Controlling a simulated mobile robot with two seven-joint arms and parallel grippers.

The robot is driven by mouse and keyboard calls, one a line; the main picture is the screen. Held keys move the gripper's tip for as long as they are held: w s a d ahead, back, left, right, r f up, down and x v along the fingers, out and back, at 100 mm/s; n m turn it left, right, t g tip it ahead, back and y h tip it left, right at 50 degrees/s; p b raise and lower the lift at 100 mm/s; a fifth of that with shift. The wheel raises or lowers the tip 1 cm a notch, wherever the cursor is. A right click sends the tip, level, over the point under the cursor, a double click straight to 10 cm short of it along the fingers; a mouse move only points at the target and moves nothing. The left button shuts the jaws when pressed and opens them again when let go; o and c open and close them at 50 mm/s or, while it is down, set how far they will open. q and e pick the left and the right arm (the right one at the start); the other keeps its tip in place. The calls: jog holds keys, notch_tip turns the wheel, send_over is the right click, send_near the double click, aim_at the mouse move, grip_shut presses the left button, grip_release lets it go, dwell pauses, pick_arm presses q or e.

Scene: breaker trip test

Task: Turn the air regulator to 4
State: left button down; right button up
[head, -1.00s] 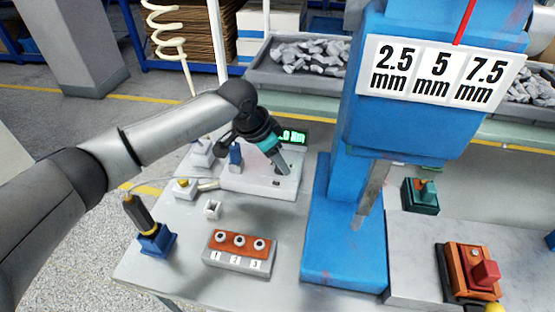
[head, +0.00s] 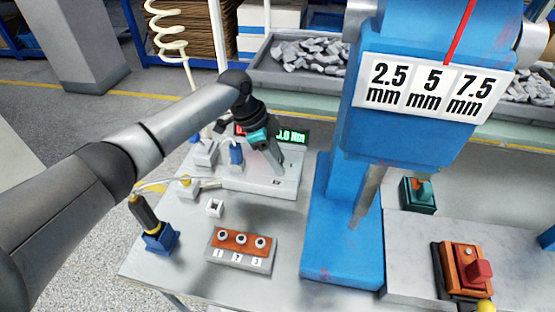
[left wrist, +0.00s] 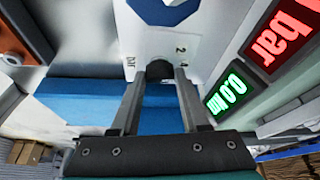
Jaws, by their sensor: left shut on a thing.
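The air regulator shows in the left wrist view as a white face marked 2, 4 and bar, with a dark knob (left wrist: 159,70) at its middle. My left gripper (left wrist: 160,76) is shut on this knob, one finger on each side. The fingers hide part of the knob, so I cannot tell its exact setting. In the head view my left gripper (head: 279,169) points down at the grey-white test fixture (head: 255,185); the knob is hidden there. A red display (left wrist: 283,38) reading bar and a green display (left wrist: 232,91) stand beside the regulator. My right gripper is not in view.
A blue press (head: 340,240) with a 2.5/5/7.5 mm sign stands right of the fixture. A red block with several numbered sockets (head: 241,243) and a tool in a blue holder (head: 158,238) are in front. A red-button box (head: 465,268) is at the right.

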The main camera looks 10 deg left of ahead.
pick_arm(q)
jog(key=shift+m+g+b, duration=0.3)
jog(key=shift+m+b, duration=0.1)
jog(key=shift+m, duration=0.5)
jog(key=shift+c, duration=2)
grip_release()
jog(key=p+v, duration=0.1)
jog(key=v, duration=1.4)
jog(key=shift+r+p, duration=0.2)
jog(key=shift+p, duration=0.15)
jog(key=shift+f, duration=0.1)
